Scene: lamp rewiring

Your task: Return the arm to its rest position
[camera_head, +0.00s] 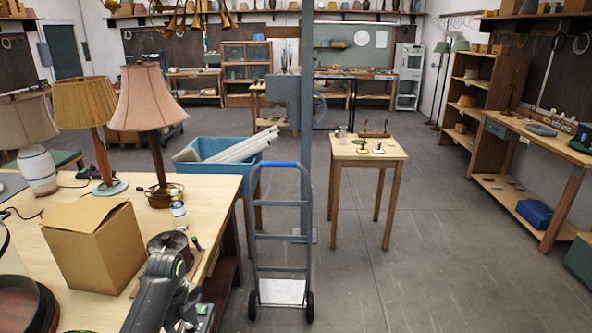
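A dark grey jointed part of one of my arms shows at the bottom left, in front of the near edge of the left workbench (225,185). No gripper fingers show, so I cannot see whether either gripper is open or holds anything.
Lamps with a pink shade (155,98) and a yellow shade (84,102) stand on the bench. A hand truck (281,240) stands beside it, before a blue bin (205,178). A small wooden table (368,150) stands right of a grey post.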

